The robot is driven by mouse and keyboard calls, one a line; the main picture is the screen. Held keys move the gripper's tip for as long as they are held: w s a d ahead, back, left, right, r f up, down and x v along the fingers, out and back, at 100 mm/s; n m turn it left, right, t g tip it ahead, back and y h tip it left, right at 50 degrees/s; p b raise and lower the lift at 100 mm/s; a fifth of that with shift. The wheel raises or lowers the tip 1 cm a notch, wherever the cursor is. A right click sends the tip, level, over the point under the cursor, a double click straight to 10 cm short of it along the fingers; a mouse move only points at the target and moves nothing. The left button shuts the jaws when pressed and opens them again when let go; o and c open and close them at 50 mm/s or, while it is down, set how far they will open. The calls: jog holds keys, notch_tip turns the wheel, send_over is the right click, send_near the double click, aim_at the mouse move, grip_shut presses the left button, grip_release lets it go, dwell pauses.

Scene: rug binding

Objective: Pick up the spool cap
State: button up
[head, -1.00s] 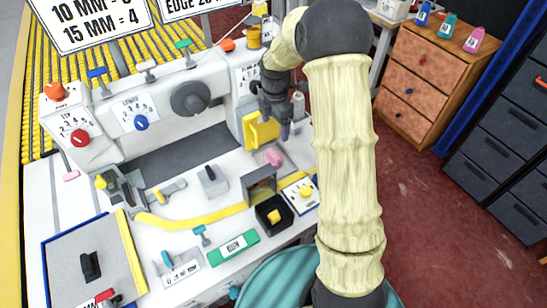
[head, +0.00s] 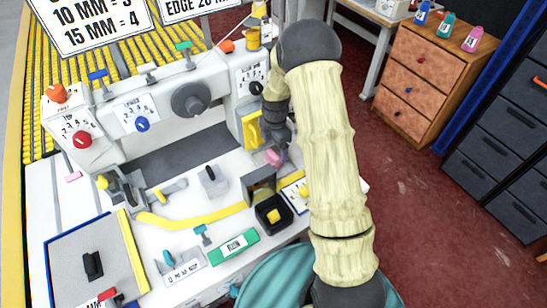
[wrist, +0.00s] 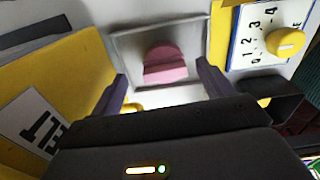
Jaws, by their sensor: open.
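The spool cap appears to be the small pink rounded piece (head: 273,156) on the white machine bed, left of my forearm in the head view. In the wrist view the pink cap (wrist: 165,62) lies in a shallow grey square recess (wrist: 125,45), with a rounded back and a flatter front face. My gripper (wrist: 162,72) is open, one dark finger on each side of the cap in the picture; a gap shows around the cap, with no contact visible. In the head view my arm hides much of the gripper.
A yellow plate (wrist: 60,80) stands close at left in the wrist view. A yellow knob (wrist: 287,42) on a numbered dial is at right. In the head view, a black box (head: 272,215) with a yellow piece and a green block (head: 234,246) sit nearer the front.

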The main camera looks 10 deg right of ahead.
aim_at(274, 153)
jog(key=f, duration=0.3)
jog(key=f+p, duration=0.1)
jog(key=f, duration=0.1)
jog(key=shift+s+a, duration=0.15)
jog(key=shift+s, duration=0.15)
jog(key=shift+r, duration=0.1)
jog(key=c, duration=1)
